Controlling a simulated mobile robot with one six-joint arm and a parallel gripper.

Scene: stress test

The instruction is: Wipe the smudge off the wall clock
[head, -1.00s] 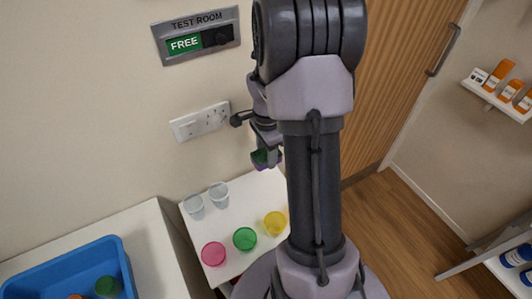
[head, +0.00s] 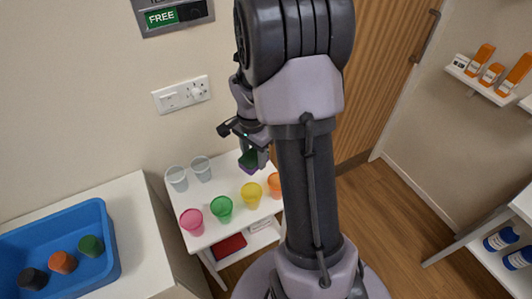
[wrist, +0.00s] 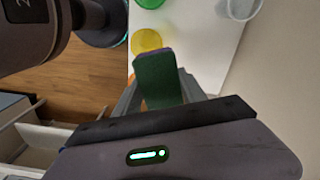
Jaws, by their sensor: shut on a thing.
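My gripper (head: 252,157) is shut on a small green block with a purple layer, perhaps a sponge or eraser. The green block (wrist: 158,80) fills the space between the fingers in the wrist view. In the head view it hangs near the wall, above the back of the small white table, and my arm hides part of this area. The wall clock and its smudge are not in view.
The small white table (head: 213,238) bears pink (head: 192,221), green (head: 222,208), yellow (head: 251,194) and orange (head: 275,185) cups and two clear cups (head: 177,178). A blue tray (head: 112,245) stands left.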

